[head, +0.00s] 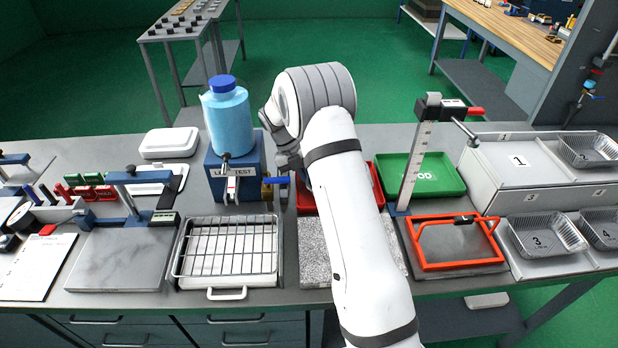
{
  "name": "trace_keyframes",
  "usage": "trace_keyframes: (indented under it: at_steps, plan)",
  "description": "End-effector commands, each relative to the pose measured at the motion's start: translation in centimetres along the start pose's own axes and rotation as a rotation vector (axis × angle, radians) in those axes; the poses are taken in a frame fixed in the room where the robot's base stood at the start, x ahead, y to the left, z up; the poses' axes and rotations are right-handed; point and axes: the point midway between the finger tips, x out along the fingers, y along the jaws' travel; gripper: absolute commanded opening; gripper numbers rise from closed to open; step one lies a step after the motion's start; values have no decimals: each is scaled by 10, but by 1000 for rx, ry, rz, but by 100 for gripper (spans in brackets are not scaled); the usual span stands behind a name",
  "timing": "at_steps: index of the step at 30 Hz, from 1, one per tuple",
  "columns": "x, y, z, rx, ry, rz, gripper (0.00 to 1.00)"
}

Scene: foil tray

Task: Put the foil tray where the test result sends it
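Foil trays stand in the numbered rack at the right: one in bay 2 (588,150), one in bay 3 (546,236) and one in bay 4 (603,230). Bay 1 (519,161) shows a bare panel with its number and no tray. The leak test station (236,172), with a blue bottle (228,112), stands at centre left. A green tray (437,176), its lettering ending in "OD", and a mostly covered red tray (374,185) lie behind my arm. My gripper (288,162) is mostly hidden beside the test station; its fingers and anything in them cannot be made out.
A wire rack on a pan (228,250) and a speckled slab (313,252) lie at the front. An orange frame (457,244) lies below an upright ruled post (412,165). A grey slab with a clamp (120,258) and a clipboard (35,265) are at left.

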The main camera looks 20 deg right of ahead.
Motion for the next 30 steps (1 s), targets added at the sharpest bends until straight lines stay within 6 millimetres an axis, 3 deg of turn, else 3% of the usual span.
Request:
trace_keyframes:
  at_steps: [26, 30]
  plan:
    - [2, 0, 3, 1, 1, 0, 0]
    - [2, 0, 3, 1, 1, 0, 14]
